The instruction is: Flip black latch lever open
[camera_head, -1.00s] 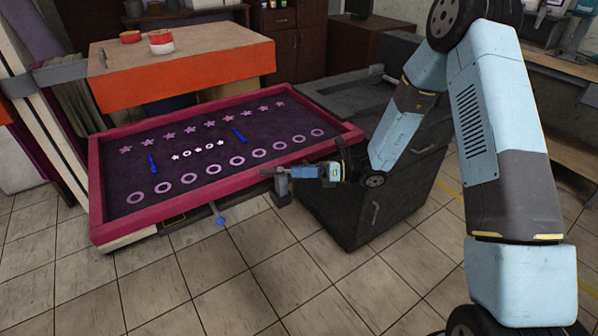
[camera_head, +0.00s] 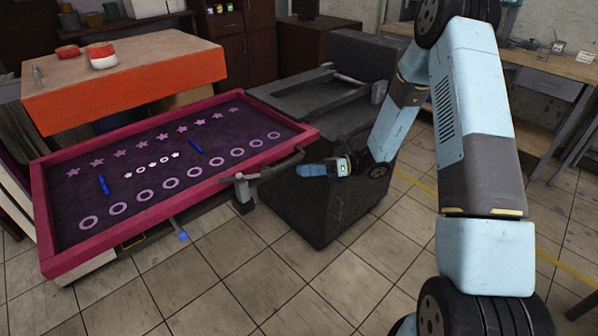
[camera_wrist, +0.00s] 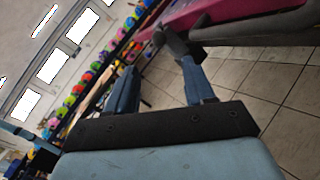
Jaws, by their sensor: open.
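The black latch (camera_head: 243,190) sits at the near right side of the pink-framed printing screen (camera_head: 170,222). A dark bar (camera_head: 274,166) runs from its top to the right along the frame. My gripper (camera_head: 305,170) is just right of the latch, below the bar's right end, with a small gap to the latch post. In the wrist view my gripper (camera_wrist: 158,68) has its two blue fingers apart with nothing between them. A dark latch part (camera_wrist: 171,42) lies just beyond the right finger's tip; I cannot tell if they touch. The dark bar (camera_wrist: 265,25) also shows there.
A dark cabinet (camera_head: 320,215) stands close under my gripper. An orange-fronted table (camera_head: 130,95) with red-white bowls is behind the screen. A blue-knobbed rod (camera_head: 183,236) sticks out from the screen's front. The tiled floor in front is clear.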

